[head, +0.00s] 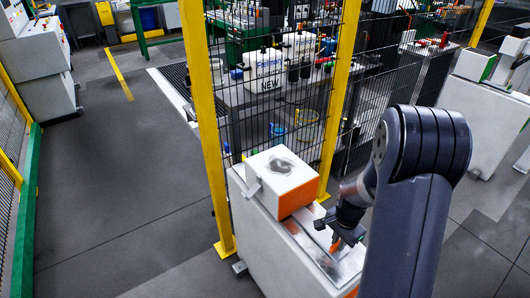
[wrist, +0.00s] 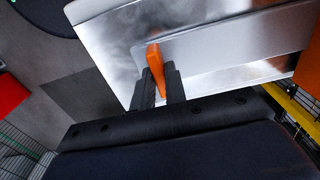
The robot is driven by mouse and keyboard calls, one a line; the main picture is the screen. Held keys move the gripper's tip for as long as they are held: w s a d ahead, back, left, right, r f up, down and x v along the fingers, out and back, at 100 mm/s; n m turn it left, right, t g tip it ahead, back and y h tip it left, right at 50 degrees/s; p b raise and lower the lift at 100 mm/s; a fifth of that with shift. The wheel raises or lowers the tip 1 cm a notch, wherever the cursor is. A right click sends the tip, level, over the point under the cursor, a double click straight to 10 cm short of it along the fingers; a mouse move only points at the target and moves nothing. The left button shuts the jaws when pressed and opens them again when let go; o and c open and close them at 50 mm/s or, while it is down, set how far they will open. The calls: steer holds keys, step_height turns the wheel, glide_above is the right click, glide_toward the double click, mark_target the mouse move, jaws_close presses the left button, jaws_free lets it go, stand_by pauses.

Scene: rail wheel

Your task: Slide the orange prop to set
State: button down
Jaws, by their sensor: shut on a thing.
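The orange prop (wrist: 155,58) is a small upright piece standing at a slot in a bright metal plate (wrist: 205,52). In the wrist view my gripper (wrist: 160,84) has its two dark fingers on either side of the prop, shut on it. In the head view my gripper (head: 338,238) reaches down to the top of a white and orange machine (head: 283,240). Only a little of the orange prop (head: 351,238) shows there, beside the dark fingers. My arm hides the right part of the machine top.
A white box with an orange side (head: 283,181) stands on the machine, left of my gripper. A yellow post (head: 205,110) and black mesh fence (head: 275,90) rise behind. Open grey floor (head: 110,190) lies to the left.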

steer(key=shift+s, duration=0.1)
steer(key=shift+s+d, duration=0.55)
steer(key=shift+s, duration=0.25)
steer(key=shift+s+d, duration=0.55)
steer(key=shift+s, duration=0.25)
steer(key=shift+s+d+b, duration=0.1)
steer(key=shift+b, duration=0.2)
steer(key=shift+s+d, duration=0.5)
steer(key=shift+s, duration=0.25)
steer(key=shift+s+d, duration=0.5)
steer(key=shift+s, duration=0.25)
steer(key=shift+s+d, duration=0.1)
steer(key=shift+s, duration=0.05)
steer(key=shift+s+d+b, duration=0.2)
steer(key=shift+s+d, duration=0.35)
steer(key=shift+s, duration=0.25)
steer(key=shift+s+d+b, duration=0.15)
steer(key=shift+s+d, duration=0.35)
steer(key=shift+s, duration=0.25)
steer(key=shift+s+d, duration=0.55)
steer(key=shift+s, duration=0.3)
steer(key=shift+s+d, duration=0.55)
steer(key=shift+s, duration=0.35)
